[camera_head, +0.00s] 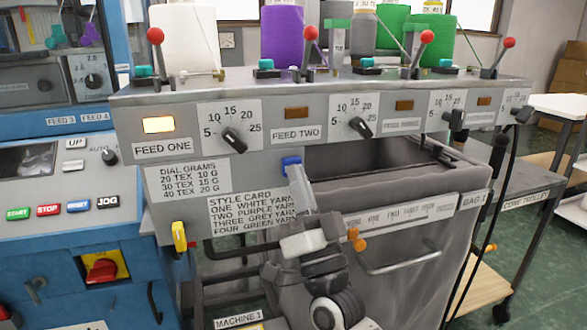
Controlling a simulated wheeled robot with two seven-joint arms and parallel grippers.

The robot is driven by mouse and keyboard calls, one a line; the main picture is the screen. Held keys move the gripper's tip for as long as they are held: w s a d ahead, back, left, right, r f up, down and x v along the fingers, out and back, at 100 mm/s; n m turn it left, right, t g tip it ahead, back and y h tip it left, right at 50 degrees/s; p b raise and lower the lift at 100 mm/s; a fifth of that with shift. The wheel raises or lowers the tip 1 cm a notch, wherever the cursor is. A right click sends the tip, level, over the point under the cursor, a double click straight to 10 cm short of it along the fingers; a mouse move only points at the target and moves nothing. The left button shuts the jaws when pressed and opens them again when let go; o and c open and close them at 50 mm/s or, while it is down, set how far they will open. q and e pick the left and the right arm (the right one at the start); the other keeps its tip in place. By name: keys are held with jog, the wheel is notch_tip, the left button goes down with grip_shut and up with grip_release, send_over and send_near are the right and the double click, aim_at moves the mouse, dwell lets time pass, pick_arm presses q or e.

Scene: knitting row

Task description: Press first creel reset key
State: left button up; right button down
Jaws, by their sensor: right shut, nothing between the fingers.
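The creel panel (262,165) carries a lit amber lamp (158,125) above the FEED ONE label. The lamps of the other feeds look dull brown. Teal keys sit on the panel top, the leftmost (145,71) beside a red-ball lever (156,36). I cannot tell for sure which part is the first creel reset key. My right gripper (297,172) is shut and empty, pointing up in front of the panel, right of the style card (252,215). A small blue piece (291,161) shows at its tip; I cannot tell whether they touch. My left gripper is not in view.
White (184,40), purple (281,38) and green yarn cones stand behind the panel top. A grey bag bin (375,195) is right of my gripper. The blue machine with START and STOP buttons (49,210) is at left. A trolley (520,200) stands at right.

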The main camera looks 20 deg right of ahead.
jog(key=shift+w, duration=0.4)
jog(key=shift+s, duration=0.1)
dwell(0.5)
jog(key=shift+s, duration=0.25)
jog(key=s+p, duration=0.2)
jog(key=s, duration=0.4)
dwell(0.4)
